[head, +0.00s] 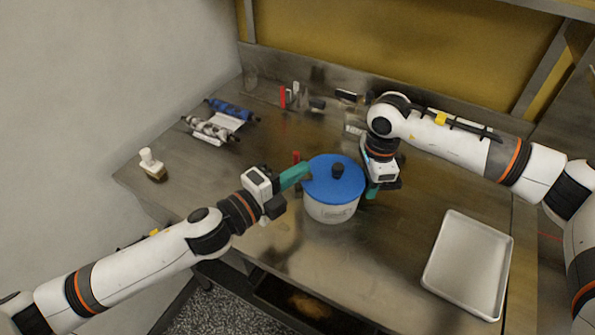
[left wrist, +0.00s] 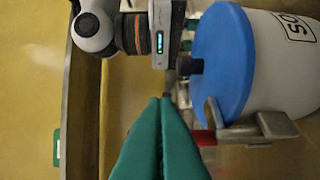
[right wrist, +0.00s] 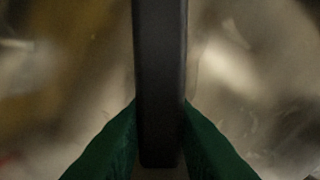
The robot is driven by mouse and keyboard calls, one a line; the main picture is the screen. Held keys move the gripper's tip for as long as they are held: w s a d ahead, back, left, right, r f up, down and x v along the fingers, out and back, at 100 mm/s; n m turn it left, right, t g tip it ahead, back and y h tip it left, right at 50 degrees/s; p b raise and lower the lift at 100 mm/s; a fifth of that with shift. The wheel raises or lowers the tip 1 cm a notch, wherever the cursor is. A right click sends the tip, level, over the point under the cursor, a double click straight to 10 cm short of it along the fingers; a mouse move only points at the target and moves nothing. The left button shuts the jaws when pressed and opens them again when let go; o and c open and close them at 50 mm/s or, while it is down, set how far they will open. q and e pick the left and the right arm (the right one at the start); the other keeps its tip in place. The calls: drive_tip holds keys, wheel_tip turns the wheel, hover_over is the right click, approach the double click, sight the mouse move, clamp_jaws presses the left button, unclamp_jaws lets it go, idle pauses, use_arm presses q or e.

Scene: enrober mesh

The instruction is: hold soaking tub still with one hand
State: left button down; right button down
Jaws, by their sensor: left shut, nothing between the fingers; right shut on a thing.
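The soaking tub (head: 331,207) is a white round pot with a blue lid (head: 335,178) and dark knob. It stands upright mid-table. In the left wrist view the tub (left wrist: 285,65) lies sideways at the right, with part of its label and a grey handle (left wrist: 245,133). My left gripper (head: 305,170) is shut and empty, its green fingertips by the lid's left edge; they also show in the left wrist view (left wrist: 160,100). My right gripper (head: 372,192) is at the tub's right side. In the right wrist view its fingers are shut on a dark bar (right wrist: 160,70), apparently the tub's handle.
An empty metal tray (head: 468,263) lies at the right front. Blue and grey rollers (head: 212,128) lie at the back left, and a pump bottle (head: 152,165) stands at the left edge. Small items, including a red one (head: 283,97), stand along the back. The left front table is clear.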

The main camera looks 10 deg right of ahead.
use_arm(q)
drive_tip(key=shift+a+f, duration=0.1)
drive_tip(key=shift+a, duration=0.65)
drive_tip(key=a+f+n+t+h, duration=0.1)
drive_tip(key=a+f, duration=0.3)
drive_tip(key=a, duration=0.1)
drive_tip(key=shift+a, duration=0.3)
idle(0.5)
drive_tip(key=shift+r, duration=0.1)
wheel_tip(320, 180, up, 3)
drive_tip(key=s+d, duration=0.2)
drive_tip(key=s+a+f, duration=0.1)
drive_tip(key=s+f, duration=0.1)
drive_tip(key=s+a+f, duration=0.3)
drive_tip(key=s+f, duration=0.1)
drive_tip(key=f, duration=0.1)
drive_tip(key=shift+s+a, duration=0.1)
drive_tip(key=shift+a, duration=0.2)
